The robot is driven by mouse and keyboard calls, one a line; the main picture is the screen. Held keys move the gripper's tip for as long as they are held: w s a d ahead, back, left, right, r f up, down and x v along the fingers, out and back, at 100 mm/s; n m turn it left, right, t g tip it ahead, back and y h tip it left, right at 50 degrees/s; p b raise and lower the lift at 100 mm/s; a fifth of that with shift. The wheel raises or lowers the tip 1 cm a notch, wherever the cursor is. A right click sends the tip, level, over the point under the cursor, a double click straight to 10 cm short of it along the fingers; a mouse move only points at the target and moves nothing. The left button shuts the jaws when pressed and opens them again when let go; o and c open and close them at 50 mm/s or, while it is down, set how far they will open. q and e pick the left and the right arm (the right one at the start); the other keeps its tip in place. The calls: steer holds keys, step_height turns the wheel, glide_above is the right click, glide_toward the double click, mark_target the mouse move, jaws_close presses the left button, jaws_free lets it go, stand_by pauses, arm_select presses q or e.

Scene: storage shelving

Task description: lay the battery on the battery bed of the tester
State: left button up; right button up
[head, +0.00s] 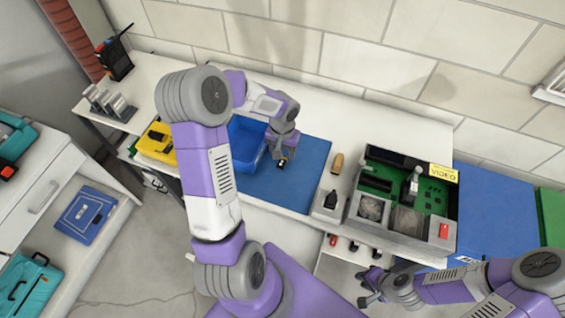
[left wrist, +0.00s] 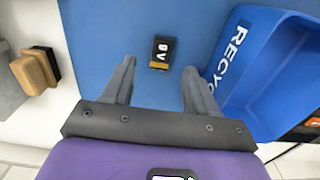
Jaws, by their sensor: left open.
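The battery (left wrist: 160,53), a small black block with a yellow-orange end and "9V" lettering, lies on the blue mat (left wrist: 100,25). In the head view the battery (head: 281,162) shows just below my left gripper (head: 280,153). In the left wrist view my left gripper (left wrist: 159,68) is open, its fingers on either side of the battery's near end with gaps, nothing held. The tester (head: 445,212) is a grey-framed unit with a green board to the right; I cannot tell which recess is the battery bed. My right gripper (head: 371,286) hangs low in front of the tester; its jaws are unclear.
A blue bin (head: 247,140) marked "RECYC" stands close beside the left gripper; its wall (left wrist: 225,60) is near one finger. A wooden-topped block (head: 337,163) and a black item (head: 330,199) lie between mat and tester. A yellow case (head: 157,142) is at the left.

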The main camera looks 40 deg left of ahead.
mark_target(283, 161)
arm_select(q)
step_height(283, 161, down, 5)
steer(key=shift+w+a+b, duration=0.1)
steer(key=shift+b, duration=0.7)
steer(key=shift+r, duration=0.1)
steer(key=shift+c, duration=0.2)
jaws_close()
step_height(283, 161, up, 10)
steer(key=p, duration=0.3)
